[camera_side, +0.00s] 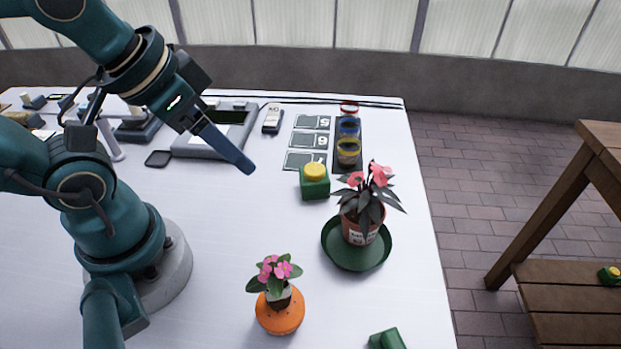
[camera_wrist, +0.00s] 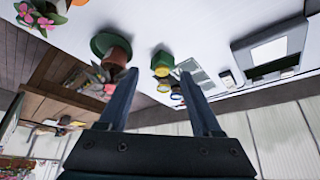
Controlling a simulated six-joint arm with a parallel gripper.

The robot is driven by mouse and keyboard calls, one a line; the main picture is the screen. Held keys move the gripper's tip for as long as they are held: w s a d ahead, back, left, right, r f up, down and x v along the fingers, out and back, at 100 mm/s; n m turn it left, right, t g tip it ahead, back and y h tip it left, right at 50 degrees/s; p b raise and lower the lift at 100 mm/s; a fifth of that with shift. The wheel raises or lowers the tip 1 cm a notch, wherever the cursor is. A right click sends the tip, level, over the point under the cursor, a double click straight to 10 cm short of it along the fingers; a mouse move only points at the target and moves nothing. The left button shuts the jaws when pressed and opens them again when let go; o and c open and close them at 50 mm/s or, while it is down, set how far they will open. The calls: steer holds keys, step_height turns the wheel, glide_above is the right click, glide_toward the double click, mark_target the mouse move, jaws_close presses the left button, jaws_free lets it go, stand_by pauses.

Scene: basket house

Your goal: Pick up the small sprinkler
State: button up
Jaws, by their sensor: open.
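No thing here is plainly a sprinkler. A small green block with a yellow round top (camera_side: 314,182) stands on the white table, left of and behind the potted plant. It also shows in the wrist view (camera_wrist: 162,65), between and beyond my fingertips. A green piece (camera_side: 388,340) at the table's front edge is partly cut off by the frame, so I cannot tell what it is. My gripper (camera_side: 247,167) is above the table, left of the green block and apart from it. In the wrist view its two fingers (camera_wrist: 160,72) are spread with nothing between them.
A plant in a terracotta pot (camera_side: 359,229) stands on a green saucer (camera_side: 358,259). A pink-flowered plant sits in an orange holder (camera_side: 280,317). Coloured jars (camera_side: 348,146), cards (camera_side: 311,140) and a grey device (camera_side: 190,146) are behind. The middle of the table is clear.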

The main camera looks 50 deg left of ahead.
steer(key=o, duration=0.5)
steer(key=shift+o, duration=0.2)
steer(key=w+a+r+m+t+y, duration=0.25)
steer(key=w+r+t, duration=0.2)
steer(key=w, duration=0.45)
steer(key=m+t+h, duration=0.1)
steer(key=m+h, duration=0.6)
steer(key=h, duration=0.3)
glide_above(304, 173)
steer(key=shift+y, duration=0.25)
steer(key=f, duration=1.2)
steer(key=shift+s+d+f, duration=0.1)
steer(key=shift+s+f, duration=0.2)
steer(key=shift+f, duration=0.1)
steer(key=s+f+n, duration=0.1)
steer(key=s+a+f+n, duration=0.1)
steer(key=f, duration=0.1)
steer(key=shift+s+f, duration=0.2)
steer(key=shift+s, duration=0.1)
steer(key=shift+s+a+f+n+t, duration=0.2)
steer(key=shift+a+f+n+t, duration=0.1)
steer(key=shift+f+n, duration=0.25)
steer(key=shift+x, duration=2.5)
